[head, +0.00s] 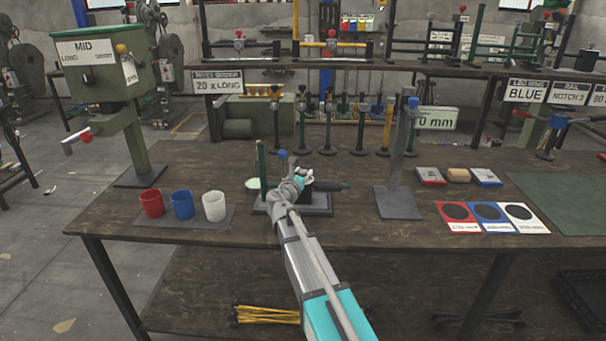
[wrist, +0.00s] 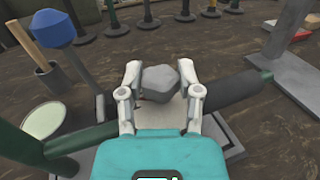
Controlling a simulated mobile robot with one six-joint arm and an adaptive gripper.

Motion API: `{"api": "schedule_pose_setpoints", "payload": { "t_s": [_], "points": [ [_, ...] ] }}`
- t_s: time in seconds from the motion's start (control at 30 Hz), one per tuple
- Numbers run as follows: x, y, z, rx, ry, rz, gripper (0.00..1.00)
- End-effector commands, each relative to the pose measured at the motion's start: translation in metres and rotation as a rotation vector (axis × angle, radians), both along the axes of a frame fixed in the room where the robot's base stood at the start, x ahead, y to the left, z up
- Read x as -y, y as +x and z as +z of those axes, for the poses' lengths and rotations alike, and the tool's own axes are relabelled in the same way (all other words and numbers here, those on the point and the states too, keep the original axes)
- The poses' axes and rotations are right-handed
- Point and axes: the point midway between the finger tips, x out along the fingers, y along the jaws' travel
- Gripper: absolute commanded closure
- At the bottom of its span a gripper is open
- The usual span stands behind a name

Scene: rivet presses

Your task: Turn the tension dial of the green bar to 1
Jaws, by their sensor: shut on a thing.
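The green bar (wrist: 85,139) lies across a bench fixture and runs to a dark section (wrist: 230,92) on the right in the wrist view. In the head view its dark right end (head: 332,186) shows beyond my gripper (head: 299,181). My gripper, also in the wrist view (wrist: 160,88), is shut on a grey faceted knob (wrist: 161,82), which looks like the tension dial. No numbers or mark on the knob can be read. My fingers and the teal gripper body hide the middle of the bar. A blue-topped lever (wrist: 53,27) stands to the left of my gripper.
A grey post on a base (head: 399,203) stands close on the right. Red (head: 151,204), blue (head: 182,204) and white (head: 214,206) cups stand on the left. A pale round dish (wrist: 43,120) is near the lever. Several black stands line the back.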

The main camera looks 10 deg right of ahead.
Motion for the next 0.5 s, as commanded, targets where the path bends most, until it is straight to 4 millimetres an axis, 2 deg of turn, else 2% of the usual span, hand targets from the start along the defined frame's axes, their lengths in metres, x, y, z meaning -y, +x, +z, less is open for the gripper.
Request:
{"api": "schedule_pose_setpoints", "payload": {
  "t_s": [0.2, 0.5],
  "points": [
    [0.0009, -0.0008, 0.0001, -0.001, -0.001, 0.088, 1.0],
    [-0.0005, 0.0003, 0.0001, 0.0, 0.0, 0.109, 1.0]
  ]
}}
